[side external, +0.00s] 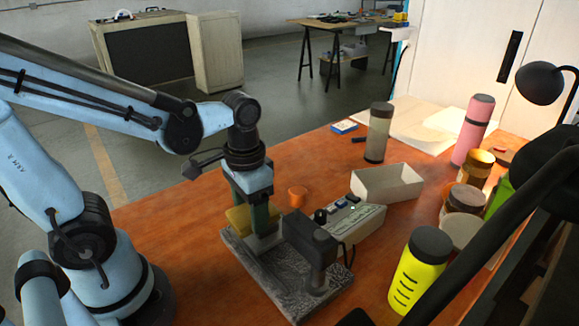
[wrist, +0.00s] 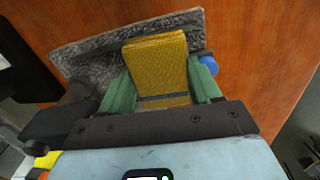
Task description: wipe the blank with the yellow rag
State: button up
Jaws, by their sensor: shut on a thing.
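My gripper (side external: 257,222), with green fingers, points down over a speckled grey slab (side external: 240,256) on the orange-brown table. It is shut on the folded yellow rag (side external: 238,218), which shows between the fingers. In the wrist view the rag (wrist: 158,60) spreads out beyond the fingers, over the slab (wrist: 90,62). A grey block shows under the fingers in the side view; I cannot tell whether it is the blank. Whether the rag touches anything beneath is hidden.
A black upright fixture (side external: 311,243) stands on the slab, right of my gripper. Behind it are a control box (side external: 355,216), a cream open tray (side external: 388,184) and an orange cup (side external: 298,196). A yellow bottle (side external: 420,272) and several jars line the right. The table's left part is clear.

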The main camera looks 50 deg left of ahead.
aim_at(271, 202)
jog(key=shift+f, duration=0.9)
jog(key=shift+w, duration=0.1)
jog(key=shift+w+d+r, duration=0.1)
jog(key=shift+w+d, duration=0.05)
jog(key=shift+w, duration=1.95)
jog(key=shift+s, duration=2.2)
jog(key=shift+w+f, duration=0.2)
jog(key=shift+w, duration=2.05)
jog(key=shift+s+r, duration=0.1)
jog(key=shift+s, duration=2.15)
jog(key=shift+r, duration=3.05)
jog(key=shift+r, duration=0.1)
